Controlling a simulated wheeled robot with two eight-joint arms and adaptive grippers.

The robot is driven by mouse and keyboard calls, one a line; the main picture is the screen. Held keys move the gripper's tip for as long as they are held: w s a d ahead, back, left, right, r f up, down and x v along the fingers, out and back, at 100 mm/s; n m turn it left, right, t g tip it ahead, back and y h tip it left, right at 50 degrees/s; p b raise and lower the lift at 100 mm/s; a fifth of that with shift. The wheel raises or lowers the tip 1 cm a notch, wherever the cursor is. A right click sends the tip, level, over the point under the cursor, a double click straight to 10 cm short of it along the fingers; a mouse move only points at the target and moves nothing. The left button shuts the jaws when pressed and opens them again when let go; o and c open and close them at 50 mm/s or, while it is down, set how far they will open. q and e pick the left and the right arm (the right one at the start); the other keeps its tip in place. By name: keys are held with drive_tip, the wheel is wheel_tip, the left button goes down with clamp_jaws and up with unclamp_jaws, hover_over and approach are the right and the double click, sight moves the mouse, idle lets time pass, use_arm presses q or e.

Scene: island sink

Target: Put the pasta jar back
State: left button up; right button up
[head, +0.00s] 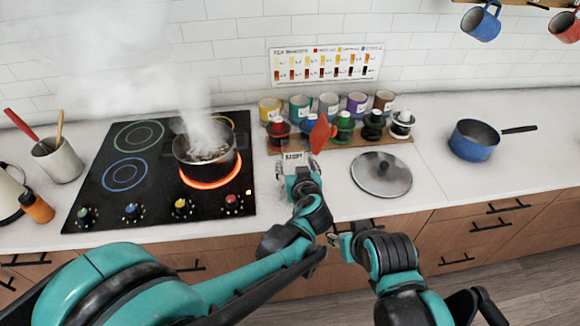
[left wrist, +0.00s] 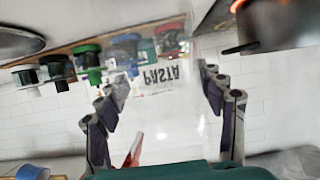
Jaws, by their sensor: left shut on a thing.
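The pasta jar (head: 293,164) is clear, with a white label reading PASTA. It is at the counter's front half, between the cooktop and a round lid. My left gripper (head: 298,178) is shut on it. In the left wrist view the clear jar (left wrist: 160,110) fills the space between the two fingers, its label (left wrist: 161,77) upside down. Its outline is faint, and I cannot tell whether its base touches the counter.
A steaming pot (head: 205,158) stands on a glowing burner at left. Several mugs (head: 329,106) and coloured shakers (head: 344,126) line a wooden board (head: 350,143) behind the jar. A glass lid (head: 381,175) and blue saucepan (head: 474,141) are at right. The far right counter is clear.

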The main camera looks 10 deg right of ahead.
use_arm(q)
drive_tip(key=shift+s+f, duration=0.1)
drive_tip(key=shift+f, duration=0.1)
drive_tip(key=o, duration=1.3)
drive_tip(key=shift+f, duration=0.15)
drive_tip(key=o, duration=0.4)
drive_tip(key=shift+a, duration=0.1)
use_arm(e)
drive_tip(key=shift+w+a+f, duration=0.1)
drive_tip(key=shift+f, duration=0.15)
drive_tip(key=shift+r, duration=0.1)
